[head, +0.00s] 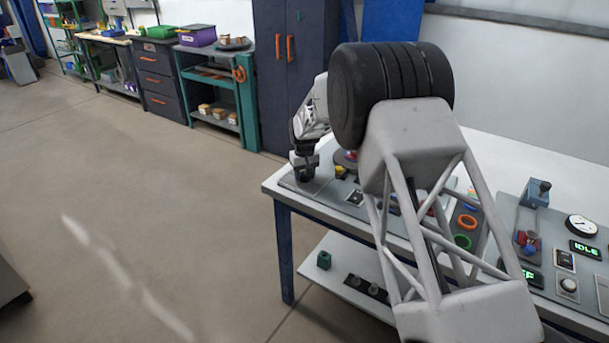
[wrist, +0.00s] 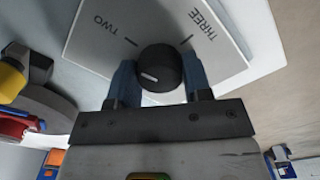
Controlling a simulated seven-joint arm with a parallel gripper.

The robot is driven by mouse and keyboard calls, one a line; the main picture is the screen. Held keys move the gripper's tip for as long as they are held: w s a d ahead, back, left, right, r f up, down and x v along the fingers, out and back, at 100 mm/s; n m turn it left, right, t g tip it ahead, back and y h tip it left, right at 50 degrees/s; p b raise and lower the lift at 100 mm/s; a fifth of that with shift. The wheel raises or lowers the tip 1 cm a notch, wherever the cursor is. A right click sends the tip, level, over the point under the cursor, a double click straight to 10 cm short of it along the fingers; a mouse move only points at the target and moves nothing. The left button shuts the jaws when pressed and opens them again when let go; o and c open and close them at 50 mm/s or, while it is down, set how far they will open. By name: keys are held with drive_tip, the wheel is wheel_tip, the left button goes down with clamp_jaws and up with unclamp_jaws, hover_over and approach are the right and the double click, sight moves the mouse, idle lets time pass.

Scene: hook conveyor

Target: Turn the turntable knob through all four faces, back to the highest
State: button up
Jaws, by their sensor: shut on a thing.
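The black round knob (wrist: 160,68) sits on a light plate (wrist: 235,55) lettered TWO and THREE, each with a black tick. A short pale mark shows on the knob's face, left of its middle. My gripper (wrist: 160,82) has its blue fingers shut on the knob, one on each side. In the head view my gripper (head: 304,171) is at the far left end of the table, and the knob cannot be made out there. The turntable (wrist: 48,108), a grey disc with yellow, red and blue pieces, is left of the knob in the wrist view. It is partly hidden behind my arm in the head view (head: 343,158).
The white table (head: 276,187) carries a panel with orange and green rings (head: 466,223), a gauge (head: 581,225) and an IDLE display (head: 585,249) to the right. Open floor lies left.

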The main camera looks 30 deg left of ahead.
drive_tip(key=shift+m, duration=0.6)
drive_tip(key=o, duration=0.9)
drive_tip(key=shift+r, duration=0.2)
drive_tip(key=shift+r, duration=3.75)
